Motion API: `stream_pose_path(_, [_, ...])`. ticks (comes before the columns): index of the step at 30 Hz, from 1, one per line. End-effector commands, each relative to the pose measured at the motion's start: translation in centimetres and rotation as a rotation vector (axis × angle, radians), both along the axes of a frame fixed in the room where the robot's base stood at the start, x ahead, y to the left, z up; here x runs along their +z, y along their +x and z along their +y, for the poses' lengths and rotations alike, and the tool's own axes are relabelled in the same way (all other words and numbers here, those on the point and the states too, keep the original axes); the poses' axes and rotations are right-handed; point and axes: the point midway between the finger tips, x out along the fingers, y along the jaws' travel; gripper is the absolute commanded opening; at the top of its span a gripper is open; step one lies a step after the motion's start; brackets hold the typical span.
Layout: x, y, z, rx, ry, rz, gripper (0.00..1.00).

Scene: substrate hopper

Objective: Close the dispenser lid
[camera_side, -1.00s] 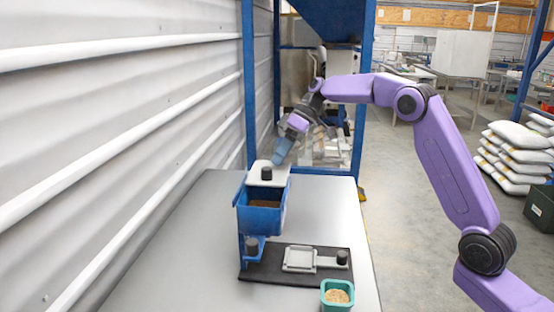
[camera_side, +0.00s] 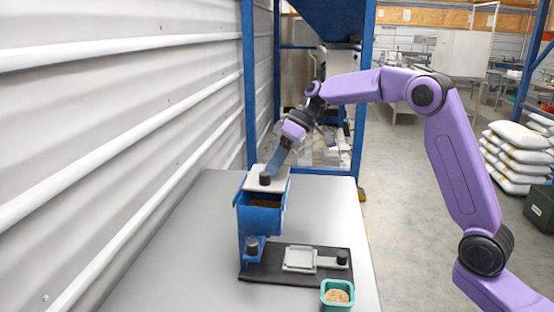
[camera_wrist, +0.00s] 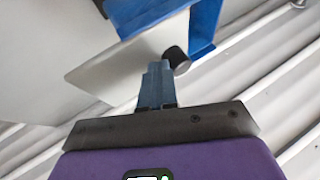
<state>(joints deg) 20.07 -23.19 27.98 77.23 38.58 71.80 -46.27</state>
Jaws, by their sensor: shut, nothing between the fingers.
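The dispenser is a blue hopper box (camera_side: 260,221) standing at the back of a dark base plate. Its pale lid (camera_side: 277,180) with a black knob (camera_side: 265,178) covers the rear part of the top, and the front part is open, showing brown material inside. My gripper (camera_side: 274,170) is shut and empty, with its tips at the lid just behind the knob. In the wrist view the shut blue fingers (camera_wrist: 158,75) lie over the white lid (camera_wrist: 125,62) close beside the black knob (camera_wrist: 176,60). I cannot tell whether they touch it.
On the dark base plate (camera_side: 275,275) are a pale square frame with a slide (camera_side: 300,259) and black knobs. A small teal cup (camera_side: 337,294) with brown contents stands at the front. The corrugated wall (camera_side: 120,150) runs along the left. The grey table's left part is clear.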

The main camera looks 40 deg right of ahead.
Motion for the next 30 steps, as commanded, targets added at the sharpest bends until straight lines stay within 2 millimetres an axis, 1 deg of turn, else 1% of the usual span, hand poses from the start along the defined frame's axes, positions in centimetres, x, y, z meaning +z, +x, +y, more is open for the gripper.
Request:
stream_pose_path(1, [0.1, -0.7, 0.8, 0.004, 0.001, 0.000, 0.00])
stream_pose_path(6, [0.1, -2.9, 3.0, 0.005, 0.001, -0.001, 0.00])
stream_pose_path(9, [0.0, -3.9, 4.1, 0.004, 0.001, -0.001, 0.00])
stream_pose_path(12, [0.0, -4.6, 4.6, 0.003, 0.000, -0.001, 0.00])
stream_pose_path(16, [-0.1, -4.9, 4.9, 0.003, 0.000, 0.001, 0.00])
stream_pose_path(25, [-0.1, -4.9, 4.9, 0.005, -0.001, 0.003, 0.00])
stream_pose_path(28, [-0.2, -4.7, 4.6, 0.004, -0.001, 0.004, 0.00])
stream_pose_path(30, [-0.1, -4.4, 4.1, 0.003, -0.001, 0.004, 0.00])
